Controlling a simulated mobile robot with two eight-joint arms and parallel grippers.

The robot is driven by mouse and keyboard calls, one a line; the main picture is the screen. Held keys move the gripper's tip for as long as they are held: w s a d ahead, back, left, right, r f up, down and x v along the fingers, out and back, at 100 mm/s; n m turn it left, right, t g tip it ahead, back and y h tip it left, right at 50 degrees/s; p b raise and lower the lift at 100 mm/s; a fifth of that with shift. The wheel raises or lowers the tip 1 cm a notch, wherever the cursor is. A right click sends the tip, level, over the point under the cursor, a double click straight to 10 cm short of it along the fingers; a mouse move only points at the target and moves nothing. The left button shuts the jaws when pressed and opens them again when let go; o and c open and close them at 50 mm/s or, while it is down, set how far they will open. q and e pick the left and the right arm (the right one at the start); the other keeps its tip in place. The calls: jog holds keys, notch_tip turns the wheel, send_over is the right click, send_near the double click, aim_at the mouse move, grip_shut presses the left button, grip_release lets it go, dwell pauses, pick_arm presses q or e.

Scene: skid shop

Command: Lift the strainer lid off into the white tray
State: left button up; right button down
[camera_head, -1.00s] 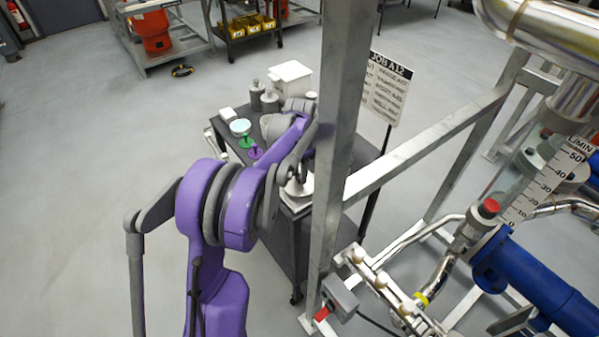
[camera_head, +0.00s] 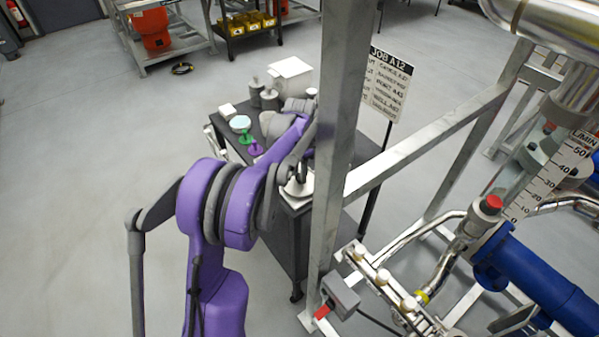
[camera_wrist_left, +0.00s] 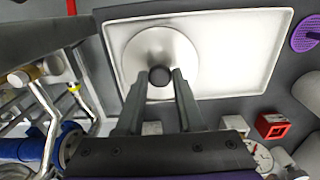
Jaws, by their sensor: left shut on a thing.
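The strainer lid, a pale metal disc with a dark knob, shows in the left wrist view (camera_wrist_left: 150,44) and partly in the head view (camera_head: 303,189). My left gripper (camera_wrist_left: 160,78) is shut on the knob. The lid lies over the left part of the white tray (camera_wrist_left: 245,60) in the wrist view, within its rim. I cannot tell whether it touches the tray floor. In the head view the tray is mostly hidden by my purple arm, the lid and the steel post. My right gripper is not in view.
The dark cart (camera_head: 275,222) carries a white box (camera_head: 290,76), grey weights, and green and purple stands (camera_head: 255,149). A steel post (camera_head: 338,130) stands close right of my left arm. Pipework and a blue pipe (camera_head: 535,280) are at right. A red block (camera_wrist_left: 275,125) lies beside the tray.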

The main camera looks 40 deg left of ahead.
pick_arm(q)
jog(key=shift+f, duration=0.15)
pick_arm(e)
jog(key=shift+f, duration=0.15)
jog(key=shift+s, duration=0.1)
pick_arm(q)
jog(key=o, duration=1.1)
jog(key=o, duration=0.3)
jog(key=shift+r+p, duration=1.45)
jog(key=shift+r, duration=2.4)
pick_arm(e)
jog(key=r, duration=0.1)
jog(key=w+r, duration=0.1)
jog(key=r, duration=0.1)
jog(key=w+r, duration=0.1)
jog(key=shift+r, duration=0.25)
